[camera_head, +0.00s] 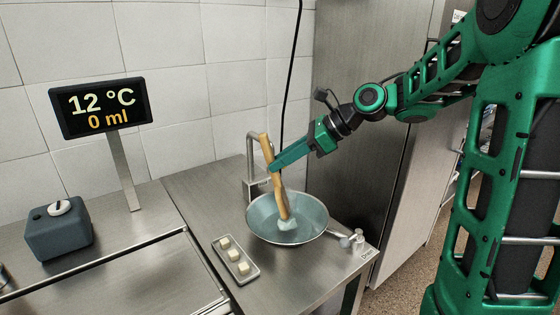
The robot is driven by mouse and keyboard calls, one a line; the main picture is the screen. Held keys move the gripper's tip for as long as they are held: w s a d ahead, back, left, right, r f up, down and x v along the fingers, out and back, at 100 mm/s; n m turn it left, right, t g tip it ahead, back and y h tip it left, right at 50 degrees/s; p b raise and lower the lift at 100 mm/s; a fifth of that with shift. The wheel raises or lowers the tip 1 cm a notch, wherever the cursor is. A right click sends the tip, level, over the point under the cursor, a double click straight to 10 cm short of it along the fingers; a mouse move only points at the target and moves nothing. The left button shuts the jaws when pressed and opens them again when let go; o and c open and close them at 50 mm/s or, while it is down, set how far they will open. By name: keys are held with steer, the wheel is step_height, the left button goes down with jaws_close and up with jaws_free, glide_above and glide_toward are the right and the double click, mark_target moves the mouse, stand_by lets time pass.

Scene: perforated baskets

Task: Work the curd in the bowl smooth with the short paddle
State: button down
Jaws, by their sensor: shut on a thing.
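The bowl (257,228) is a wide, shallow metal basin set at the right end of the steel counter. A small pale whitish-blue lump, apparently the curd (289,225), lies on the bowl's floor. The short wooden paddle (281,200) stands slightly tilted, its lower end in the bowl at the lump. Whether its tip touches the bowl's floor cannot be told. My gripper (273,168) comes in from the right and is shut on the paddle's upper shaft, above the bowl. The finger contact is too small to see clearly.
A tap (251,165) rises behind the bowl, close to the paddle. A small tray (246,275) with pale cubes lies front left of the bowl. A display (102,107) reads 12 °C and 0 ml. A dark box (57,235) stands far left. Counter between box and bowl is mostly clear.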

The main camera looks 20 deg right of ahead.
steer(key=shift+s+a+r, duration=0.1)
steer(key=shift+s+a, duration=0.15)
steer(key=shift+s, duration=0.2)
steer(key=shift+w, duration=0.15)
steer(key=shift+w+d+f, duration=0.2)
steer(key=shift+w+d, duration=0.2)
steer(key=shift+w, duration=0.3)
steer(key=shift+s, duration=0.1)
steer(key=shift+s+a+r, duration=0.2)
steer(key=shift+s+a, duration=0.2)
steer(key=shift+s, duration=0.35)
steer(key=shift+r, duration=4.5)
